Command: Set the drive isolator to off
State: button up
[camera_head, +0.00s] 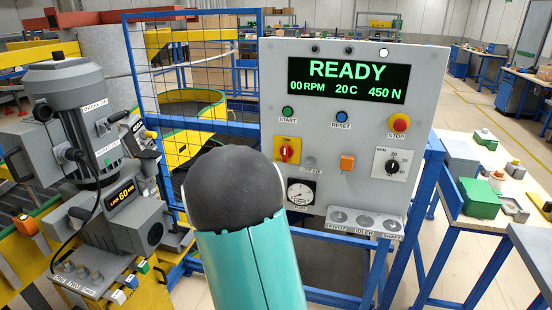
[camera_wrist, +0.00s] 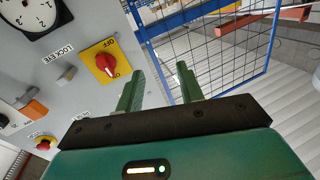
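The drive isolator is a red rotary handle (camera_head: 287,153) on a yellow plate, on the left part of the grey control panel (camera_head: 340,115). In the wrist view the red handle (camera_wrist: 106,64) sits left of my fingers; OFF is lettered at the plate's upper edge, and the handle's lower right end lies near the ON lettering. My gripper (camera_wrist: 160,82) is open and empty, its two green fingers apart and clear of the handle. In the head view my arm hides the gripper.
A LOCK EYE fitting (camera_wrist: 68,74), an orange block (camera_head: 347,163) and a dial gauge (camera_head: 300,193) are close to the isolator. A red STOP button (camera_head: 400,123) is at right. A blue mesh fence (camera_head: 190,70) stands left of the panel. The display reads READY, 00 RPM.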

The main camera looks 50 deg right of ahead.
aim_at(285, 155)
jog(key=s+d+f+m+g+h, duration=0.2)
jog(key=s+d+f+g+h, duration=0.15)
jog(key=s+d+h, duration=0.35)
jog(key=shift+t, duration=0.35)
jog(key=x, duration=0.4)
jog(key=f+x, duration=0.1)
jog(key=x, duration=0.9)
jog(key=shift+d+f, duration=0.1)
jog(key=shift+d, duration=0.55)
grip_shut()
